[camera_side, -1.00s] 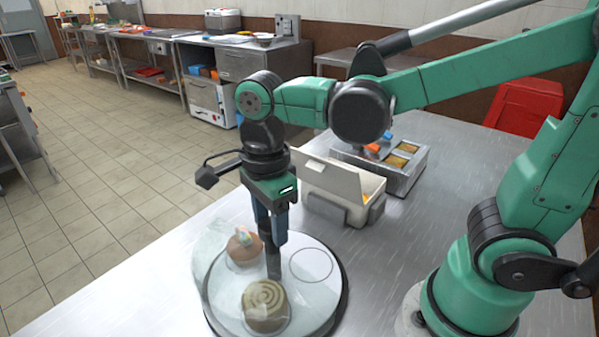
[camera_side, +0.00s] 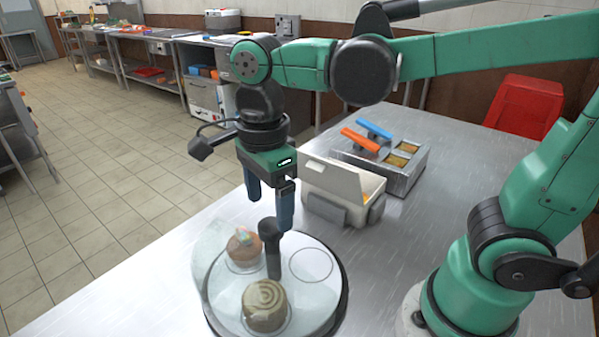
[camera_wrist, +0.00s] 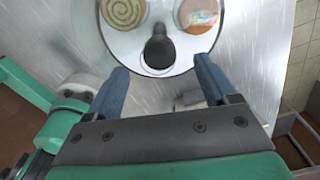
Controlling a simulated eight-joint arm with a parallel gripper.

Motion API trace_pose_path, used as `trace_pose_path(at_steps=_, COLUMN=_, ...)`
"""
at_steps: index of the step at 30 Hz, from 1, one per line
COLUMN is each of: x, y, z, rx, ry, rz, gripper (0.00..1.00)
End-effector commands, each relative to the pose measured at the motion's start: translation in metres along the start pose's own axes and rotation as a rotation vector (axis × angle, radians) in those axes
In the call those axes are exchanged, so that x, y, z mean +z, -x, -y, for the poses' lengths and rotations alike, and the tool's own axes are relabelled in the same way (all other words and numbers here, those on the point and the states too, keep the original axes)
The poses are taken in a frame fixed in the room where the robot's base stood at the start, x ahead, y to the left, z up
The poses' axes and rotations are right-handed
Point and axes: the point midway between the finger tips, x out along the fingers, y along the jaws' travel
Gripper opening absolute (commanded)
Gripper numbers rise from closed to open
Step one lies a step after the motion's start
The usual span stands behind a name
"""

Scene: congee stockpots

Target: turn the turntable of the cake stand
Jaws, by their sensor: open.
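The cake stand's turntable (camera_side: 310,290) is a round pale disc with a dark rim near the table's front edge. A dark upright knob (camera_side: 272,250) stands at its middle. A cake with a spiral top (camera_side: 265,305) and a brown cake with a coloured topping (camera_side: 243,247) sit on it. A clear curved cover shows faintly at its left. My gripper (camera_side: 269,210) is open and empty, above and behind the knob, apart from it. In the wrist view, the knob (camera_wrist: 159,48) shows beyond and between the two blue fingers (camera_wrist: 161,80).
A white open-lidded box (camera_side: 340,185) stands behind the turntable. A metal tray unit (camera_side: 405,160) with orange and blue handles is farther back. A red bin (camera_side: 525,105) is at the right. The steel table (camera_side: 420,235) is clear right of the turntable.

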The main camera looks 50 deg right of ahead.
Motion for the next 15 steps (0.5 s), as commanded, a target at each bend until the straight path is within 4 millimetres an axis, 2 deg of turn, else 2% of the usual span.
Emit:
trace_pose_path(at_steps=6, x=0.000, y=0.019, z=0.000, rx=0.000, ry=0.000, rz=0.000, gripper=0.78)
trace_pose_path(at_steps=15, x=0.000, y=0.021, z=0.000, rx=0.000, ry=0.000, rz=0.000, gripper=0.78)
